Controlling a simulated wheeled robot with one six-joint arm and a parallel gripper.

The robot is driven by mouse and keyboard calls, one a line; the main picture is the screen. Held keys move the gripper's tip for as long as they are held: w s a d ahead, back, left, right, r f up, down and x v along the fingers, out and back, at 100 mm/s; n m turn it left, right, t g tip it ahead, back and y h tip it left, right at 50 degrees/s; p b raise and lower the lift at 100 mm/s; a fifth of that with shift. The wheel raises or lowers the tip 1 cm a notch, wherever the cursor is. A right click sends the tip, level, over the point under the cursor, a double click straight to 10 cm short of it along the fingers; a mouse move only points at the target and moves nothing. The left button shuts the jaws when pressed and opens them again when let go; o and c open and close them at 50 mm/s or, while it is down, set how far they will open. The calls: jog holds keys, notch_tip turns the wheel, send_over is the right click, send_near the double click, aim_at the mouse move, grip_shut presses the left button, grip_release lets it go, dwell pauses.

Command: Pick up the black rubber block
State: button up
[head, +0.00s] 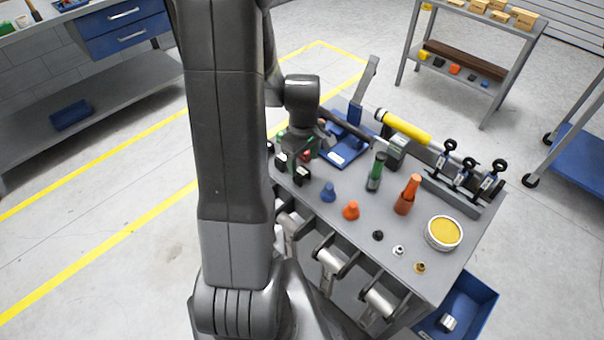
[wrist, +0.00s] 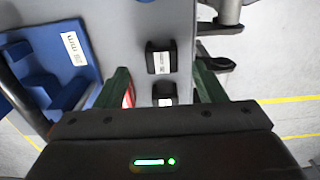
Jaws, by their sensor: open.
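Two black blocks with white labels stand on the grey cart top; the labels are too small to read, so I cannot tell which is the rubber one. One block (head: 302,177) is nearer the right in the head view and is the upper block (wrist: 161,57) in the wrist view. The other block (head: 281,162) is the lower block (wrist: 165,96) in the wrist view, partly hidden by my gripper body. My gripper (wrist: 161,76) is open and empty, its green fingers on either side of the blocks' line. In the head view my gripper (head: 299,150) is above the blocks, partly hidden.
A red object (wrist: 128,97) is beside the left finger. A blue fixture (head: 346,148) stands close by. Blue (head: 328,192) and orange (head: 351,210) pieces, green (head: 376,172) and orange (head: 408,194) bottle-like items share the cart top (head: 365,260). Rollers line its front edge.

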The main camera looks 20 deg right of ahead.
aim_at(303, 172)
jog(key=shift+a+f+p, duration=0.1)
jog(key=shift+f+p, duration=0.2)
jog(key=shift+f, duration=2.6)
jog(key=c, duration=1.3)
jog(key=shift+o, duration=0.2)
jog(key=shift+r, duration=0.15)
notch_tip(303, 172, up, 10)
jog(key=shift+f, duration=0.1)
